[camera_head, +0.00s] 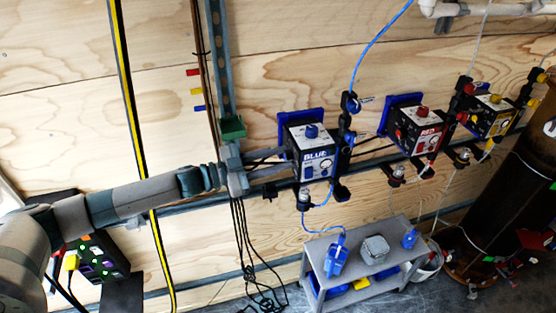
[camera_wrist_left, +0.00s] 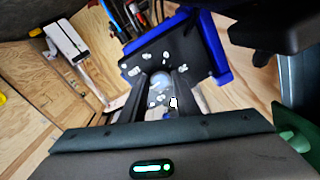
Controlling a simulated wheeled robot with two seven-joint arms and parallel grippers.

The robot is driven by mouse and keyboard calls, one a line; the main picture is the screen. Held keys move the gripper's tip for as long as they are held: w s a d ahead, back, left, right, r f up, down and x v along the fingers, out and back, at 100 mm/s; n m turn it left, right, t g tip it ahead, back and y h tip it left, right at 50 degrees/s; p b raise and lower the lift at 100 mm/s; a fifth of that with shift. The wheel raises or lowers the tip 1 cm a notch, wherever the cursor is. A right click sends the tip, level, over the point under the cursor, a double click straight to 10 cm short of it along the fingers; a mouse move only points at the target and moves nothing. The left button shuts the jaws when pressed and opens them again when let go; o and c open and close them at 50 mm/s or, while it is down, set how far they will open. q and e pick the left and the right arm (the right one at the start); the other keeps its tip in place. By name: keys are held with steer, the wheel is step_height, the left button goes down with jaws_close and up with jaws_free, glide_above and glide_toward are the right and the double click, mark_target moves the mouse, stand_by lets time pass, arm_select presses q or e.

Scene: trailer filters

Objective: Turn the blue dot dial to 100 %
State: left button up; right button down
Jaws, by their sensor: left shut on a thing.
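The box labelled BLUE (camera_head: 318,165) is mounted on the wall rail in the head view, with a blue knob on top and small controls on its front. My left gripper (camera_head: 278,157) reaches it from the left, at the box's left side. In the left wrist view, the box's dark face (camera_wrist_left: 150,58) with white marks fills the middle. The fingers of my left gripper (camera_wrist_left: 165,95) are shut on a round pale dial (camera_wrist_left: 161,80) on that face. The dial's dot and setting cannot be read. My right gripper is not in view.
A box labelled RED (camera_head: 424,140) and a yellow box (camera_head: 494,118) sit farther right along the rail. A grey bench (camera_head: 400,255) holding tools stands below. Blue hoses and dark cables hang near the blue box. A dark cylinder (camera_head: 505,195) stands at the right.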

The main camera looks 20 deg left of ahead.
arm_select(q)
steer(key=m+b, duration=0.1)
steer(key=m, duration=0.1)
steer(key=m+b, duration=0.2)
steer(key=m, duration=0.1)
steer(key=shift+f+m, duration=0.2)
steer(key=shift+m, duration=0.1)
steer(key=m+b, duration=0.2)
steer(key=m, duration=0.2)
steer(key=shift+r+h, duration=0.1)
steer(key=shift+h, duration=0.3)
steer(key=shift+m+b, duration=0.3)
steer(key=shift+m, duration=0.1)
steer(key=o, duration=1)
steer(key=shift+o, duration=0.2)
steer(key=shift+a, duration=0.15)
